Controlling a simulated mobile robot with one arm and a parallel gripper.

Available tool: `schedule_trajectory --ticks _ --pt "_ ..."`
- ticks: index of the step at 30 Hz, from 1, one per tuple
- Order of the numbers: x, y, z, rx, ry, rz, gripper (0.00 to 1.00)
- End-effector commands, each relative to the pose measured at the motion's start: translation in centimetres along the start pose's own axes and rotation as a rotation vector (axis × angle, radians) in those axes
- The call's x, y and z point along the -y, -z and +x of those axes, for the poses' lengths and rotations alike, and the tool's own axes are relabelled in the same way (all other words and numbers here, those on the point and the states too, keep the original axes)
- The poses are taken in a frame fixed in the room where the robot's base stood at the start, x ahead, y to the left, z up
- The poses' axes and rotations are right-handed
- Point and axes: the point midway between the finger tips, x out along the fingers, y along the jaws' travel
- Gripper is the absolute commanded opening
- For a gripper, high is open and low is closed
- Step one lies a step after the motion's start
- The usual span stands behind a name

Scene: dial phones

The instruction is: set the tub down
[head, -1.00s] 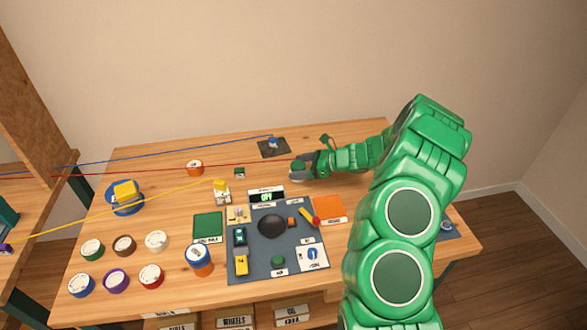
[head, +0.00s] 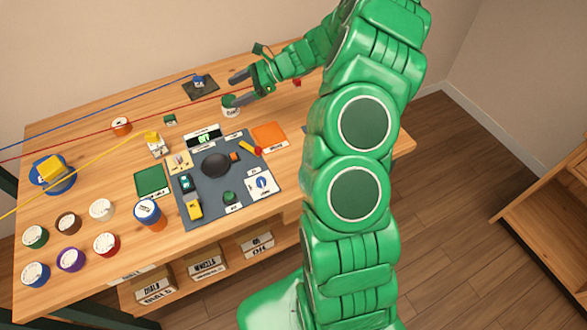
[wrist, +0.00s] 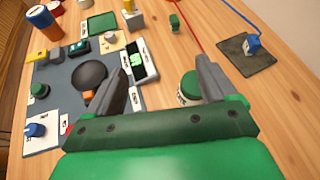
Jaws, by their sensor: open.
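A small white tub with a green lid (head: 230,104) stands upright on the wooden table, behind the dark grey mat. My gripper (head: 236,88) is open right by it, with one dark finger close to the lid. In the wrist view the green-lidded tub (wrist: 188,86) shows beside the right finger of my open gripper (wrist: 163,67), on its inner side. Part of the tub is hidden by that finger, and I cannot tell whether they touch.
The grey mat (head: 191,213) holds a black dome and small toys. A dark pad with a blue piece (head: 199,82) lies behind. Red, blue and yellow lines cross the table's left side. Several lidded tubs stand front left. An orange square (head: 269,134) lies right of the mat.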

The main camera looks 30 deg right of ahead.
Motion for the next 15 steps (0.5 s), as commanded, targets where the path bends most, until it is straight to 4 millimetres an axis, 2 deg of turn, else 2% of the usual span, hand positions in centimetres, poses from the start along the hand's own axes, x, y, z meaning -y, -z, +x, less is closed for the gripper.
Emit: schedule_trajectory --ticks 1,6,15 --pt "-0.9 -1.8 0.3 -0.007 -0.029 -0.047 0.85" --pt "-4.3 -6.3 1.4 -0.034 -0.130 -0.190 0.85" --pt "-11.1 -12.5 1.9 -0.091 -0.302 -0.439 0.85"
